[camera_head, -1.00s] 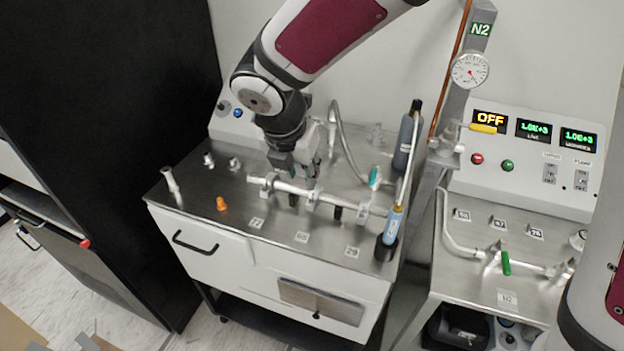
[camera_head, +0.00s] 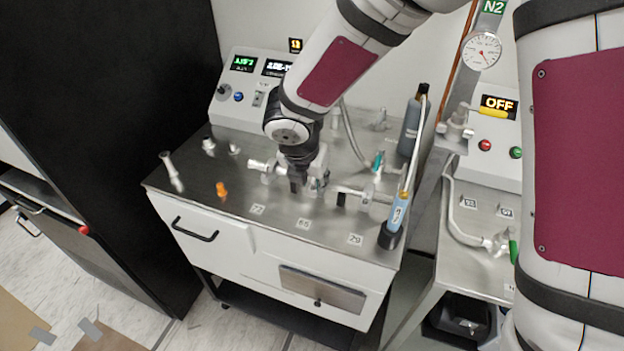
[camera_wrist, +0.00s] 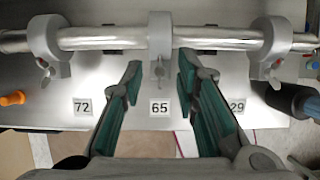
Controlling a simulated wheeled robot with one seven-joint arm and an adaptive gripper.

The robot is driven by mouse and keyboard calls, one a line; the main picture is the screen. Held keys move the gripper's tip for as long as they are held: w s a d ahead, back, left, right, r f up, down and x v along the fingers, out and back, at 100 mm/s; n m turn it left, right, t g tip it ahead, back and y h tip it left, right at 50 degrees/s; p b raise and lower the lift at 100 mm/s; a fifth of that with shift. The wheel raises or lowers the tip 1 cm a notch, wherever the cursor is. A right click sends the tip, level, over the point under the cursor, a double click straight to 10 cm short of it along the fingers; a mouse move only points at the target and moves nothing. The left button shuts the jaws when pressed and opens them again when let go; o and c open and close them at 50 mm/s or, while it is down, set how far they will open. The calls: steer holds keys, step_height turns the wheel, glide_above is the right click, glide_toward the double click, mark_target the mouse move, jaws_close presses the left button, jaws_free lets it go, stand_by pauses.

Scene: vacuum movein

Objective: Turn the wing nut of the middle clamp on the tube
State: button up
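The metal tube (camera_wrist: 105,40) runs left to right across the top of the wrist view, held by three grey clamps. The middle clamp (camera_wrist: 159,30) sits above the label 65, and its small wing nut (camera_wrist: 158,70) hangs below the tube. My gripper (camera_wrist: 158,75) is open, with one green-padded finger on each side of the wing nut and a gap to it. In the head view my gripper (camera_head: 298,188) is over the middle of the tube and hides the middle clamp. The tube's right part (camera_head: 352,191) shows beside it.
The left clamp (camera_wrist: 45,45) and right clamp (camera_wrist: 268,45) have red-tipped wing nuts. An orange part (camera_head: 221,190) stands on the steel bench (camera_head: 200,185) at the left. A blue bottle (camera_head: 397,215) stands at the bench's right corner. The bench front is mostly clear.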

jaws_close()
steer(key=shift+m, duration=0.3)
steer(key=m, duration=0.2)
steer(key=m+g+h+b, duration=0.1)
steer(key=m, duration=0.1)
steer(key=shift+w+a+m+h, duration=0.15)
steer(key=shift+a+m+h, duration=0.05)
steer(key=shift+m+h, duration=0.1)
steer(key=m+g, duration=0.1)
steer(key=m, duration=0.1)
steer(key=m+g+h+b, duration=0.1)
steer(key=m, duration=0.2)
steer(key=shift+w, duration=0.15)
steer(key=shift+m, duration=0.4)
jaws_free()
steer(key=shift+a+r, duration=0.1)
steer(key=shift+r, duration=0.05)
